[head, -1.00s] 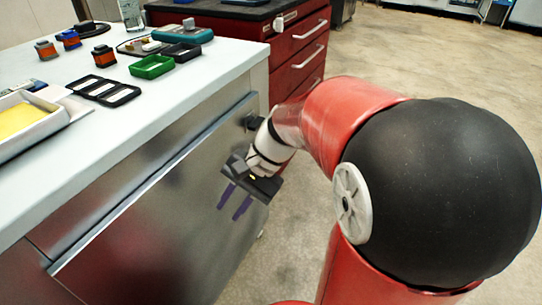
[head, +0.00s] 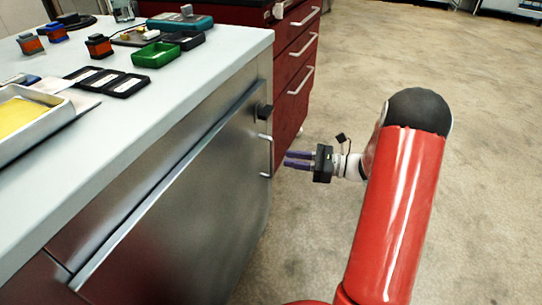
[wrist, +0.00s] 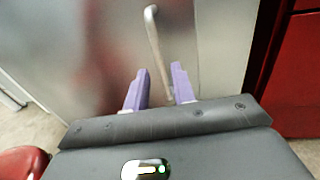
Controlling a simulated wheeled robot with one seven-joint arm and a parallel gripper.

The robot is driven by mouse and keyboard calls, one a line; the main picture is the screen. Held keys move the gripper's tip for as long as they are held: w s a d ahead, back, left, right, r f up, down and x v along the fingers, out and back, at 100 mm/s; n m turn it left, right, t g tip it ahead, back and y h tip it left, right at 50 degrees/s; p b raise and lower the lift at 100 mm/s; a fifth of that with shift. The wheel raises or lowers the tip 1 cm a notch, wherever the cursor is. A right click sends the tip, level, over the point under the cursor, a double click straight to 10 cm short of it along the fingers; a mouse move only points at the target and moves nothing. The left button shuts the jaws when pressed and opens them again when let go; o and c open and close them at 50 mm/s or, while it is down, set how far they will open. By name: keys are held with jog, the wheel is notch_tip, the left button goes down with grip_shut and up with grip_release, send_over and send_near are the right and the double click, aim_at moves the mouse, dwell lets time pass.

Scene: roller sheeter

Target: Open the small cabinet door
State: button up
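The small cabinet door (head: 190,225) is a flat brushed-steel panel on the front of the white-topped counter, and it looks shut. Its slim upright bar handle (head: 266,155) sits near the door's right edge. The handle also shows in the wrist view (wrist: 153,32), where it runs down between the two fingers. My gripper (head: 287,159) has two purple fingers held apart and points at the handle from the right. In the head view the fingertips appear a little short of the bar. In the wrist view the gripper (wrist: 160,68) is empty and its palm hides the lower part.
A black knob (head: 264,112) sticks out above the handle. A long metal ledge (head: 165,190) runs along the steel front. A red drawer unit (head: 292,85) stands just behind. Small boxes and a yellow-filled tray (head: 45,112) are on the countertop. The floor to the right is clear.

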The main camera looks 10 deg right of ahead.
send_over(272, 174)
jog(key=shift+w, duration=0.3)
grip_shut()
